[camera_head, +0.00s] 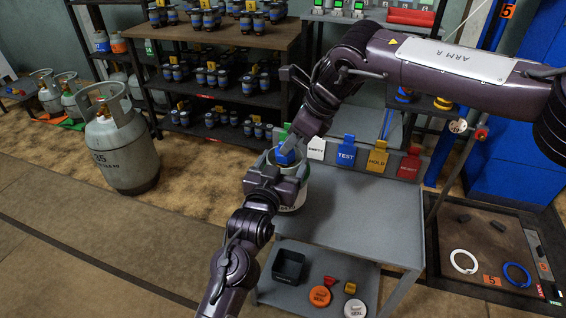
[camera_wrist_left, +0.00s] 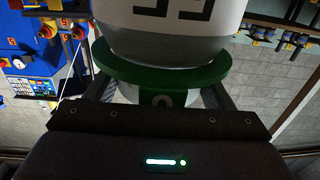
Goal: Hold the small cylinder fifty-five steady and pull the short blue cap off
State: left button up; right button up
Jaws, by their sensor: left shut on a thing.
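The small cylinder (camera_head: 302,190) is white and stands on the grey bench, partly hidden behind my left gripper (camera_head: 278,178). In the left wrist view the cylinder (camera_wrist_left: 180,38) shows its dark number, cut off by the frame edge, and a green collar (camera_wrist_left: 165,76). My left gripper (camera_wrist_left: 162,108) is shut on the cylinder at the collar, with a finger on each side. The short blue cap (camera_head: 286,154) shows at the cylinder's top. My right gripper (camera_head: 292,146) is right at the cap from above; its fingertips are too small and covered to tell their state.
The grey bench (camera_head: 375,218) is clear to the right of the cylinder. Coloured tags, including TEST (camera_head: 346,151) and HOLD (camera_head: 377,157), stand along its back. A black bin (camera_head: 289,267) is on the lower shelf. A large grey cylinder (camera_head: 120,150) stands on the left.

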jog(key=shift+s+f, duration=0.1)
jog(key=shift+f, duration=0.25)
grip_shut()
jog(key=shift+d, duration=0.1)
pick_arm(q)
jog(key=shift+r, duration=0.1)
pick_arm(e)
jog(key=shift+f, duration=0.1)
jog(key=shift+r, duration=0.4)
jog(key=shift+r, duration=0.4)
pick_arm(q)
jog(key=shift+a, duration=0.1)
pick_arm(e)
jog(key=shift+r, duration=1.6)
